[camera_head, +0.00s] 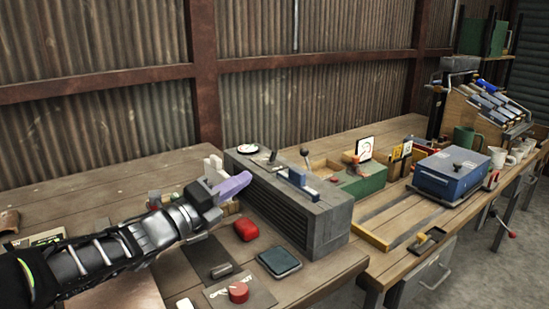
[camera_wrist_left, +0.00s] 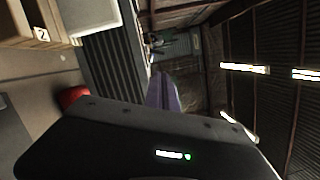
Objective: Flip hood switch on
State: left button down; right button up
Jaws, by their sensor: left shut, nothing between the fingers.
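The grey vented box (camera_head: 300,205), which looks like the hood, stands on the wooden bench in the middle of the head view. Its top carries a small dark lever (camera_head: 272,156), a taller knobbed lever (camera_head: 306,158) and a blue block (camera_head: 297,177). I cannot tell which of these is the hood switch. My left gripper (camera_head: 236,186) has purple fingers, shut and empty, at the near left side of the box. I cannot tell whether they touch it. The purple fingers (camera_wrist_left: 163,92) also show in the left wrist view, with the slatted vent (camera_wrist_left: 113,65) beside them. My right gripper is out of view.
A red object (camera_head: 246,229), a dark green pad (camera_head: 279,262) and a red knob (camera_head: 238,293) lie on the bench before the box. A green box (camera_head: 362,180) and a blue machine (camera_head: 451,176) stand to the right. The corrugated wall (camera_head: 300,95) is behind.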

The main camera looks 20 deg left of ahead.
aim_at(271, 172)
pick_arm(q)
jog(key=shift+p+x, duration=0.45)
jog(key=shift+x, duration=4.6)
